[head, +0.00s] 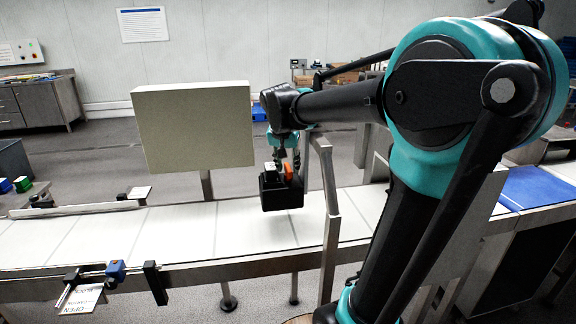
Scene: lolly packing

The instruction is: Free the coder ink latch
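A small black box-shaped unit (282,193), likely the coder, is over the pale conveyor belt near the metal frame post. An orange part (288,172) and a white part show at its top; I cannot tell for sure which part is the ink latch. My gripper (281,160) points down from the end of my arm, right above the box's top. The dark fingers are small and overlap the box. I cannot tell whether they touch it, or whether they are open or shut.
A large beige cabinet (195,125) stands behind the belt (180,225), left of my gripper. A metal post (331,210) rises close on the right.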

